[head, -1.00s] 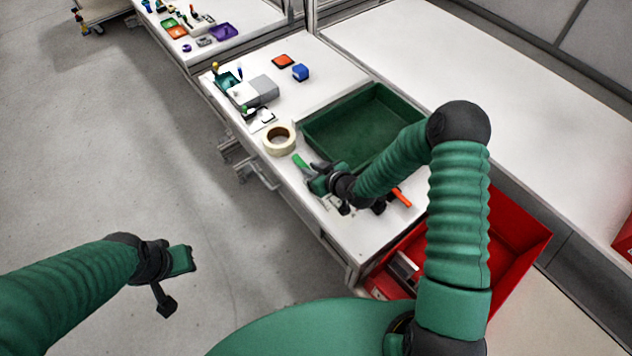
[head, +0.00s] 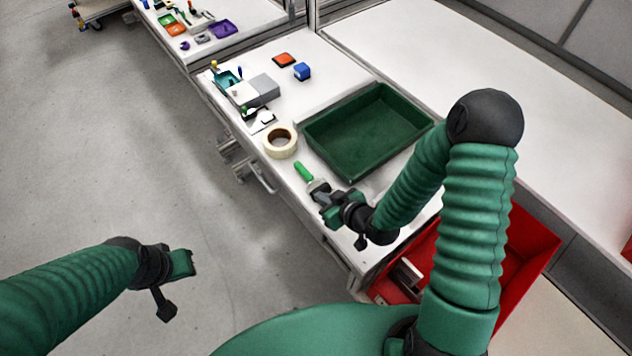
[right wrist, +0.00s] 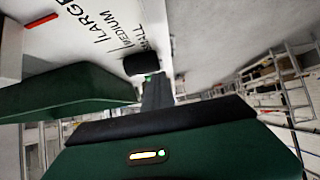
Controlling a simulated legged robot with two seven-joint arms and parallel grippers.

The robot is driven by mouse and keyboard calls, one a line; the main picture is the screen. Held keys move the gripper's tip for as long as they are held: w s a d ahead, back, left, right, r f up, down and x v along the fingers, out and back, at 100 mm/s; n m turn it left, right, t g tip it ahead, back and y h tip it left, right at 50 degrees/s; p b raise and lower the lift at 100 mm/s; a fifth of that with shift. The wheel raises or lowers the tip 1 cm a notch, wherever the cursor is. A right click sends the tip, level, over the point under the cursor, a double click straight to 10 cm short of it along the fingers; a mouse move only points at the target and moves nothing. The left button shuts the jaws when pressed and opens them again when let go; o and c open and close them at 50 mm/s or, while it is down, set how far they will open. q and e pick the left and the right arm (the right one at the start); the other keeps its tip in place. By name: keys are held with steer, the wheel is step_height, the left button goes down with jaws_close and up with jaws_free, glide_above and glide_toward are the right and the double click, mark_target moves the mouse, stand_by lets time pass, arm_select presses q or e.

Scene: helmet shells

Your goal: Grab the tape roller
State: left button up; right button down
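A cream tape roll (head: 281,141) lies flat on the white table near its left edge, beside the green tray. My right gripper (head: 327,203) is over the table's near end, below and to the right of the roll and apart from it. Its fingers are small and partly hidden; their opening is unclear. In the right wrist view its dark fingers (right wrist: 157,90) point at the table, and the roll cannot be made out. My left gripper (head: 180,265) is over the floor at lower left, far from the table; its opening is unclear.
A green-handled tool (head: 304,172) lies between the roll and my right gripper. A green tray (head: 333,169) is right of the roll. A grey box (head: 262,88), a blue block (head: 301,71) and an orange piece (head: 284,59) lie behind. A red bin (head: 533,240) stands at the near end.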

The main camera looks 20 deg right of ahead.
steer(key=shift+s+r+p, duration=0.3)
steer(key=shift+s+p, duration=0.1)
steer(key=shift+s, duration=0.25)
steer(key=shift+s+r+p, duration=0.25)
steer(key=shift+s+p, duration=0.1)
steer(key=shift+s, duration=0.25)
steer(key=s+p, duration=0.2)
steer(key=p, duration=0.2)
steer(key=shift+s+a+p, duration=0.1)
steer(key=shift+s+p, duration=0.25)
steer(key=shift+p, duration=0.05)
steer(key=shift+s+f+p, duration=0.1)
steer(key=shift+s+p, duration=0.4)
steer(key=shift+s, duration=0.4)
steer(key=shift+f, duration=0.1)
steer(key=shift+w, duration=0.1)
steer(key=c, duration=1.7)
jaws_free()
steer(key=o, duration=1.3)
steer(key=shift+c, duration=0.2)
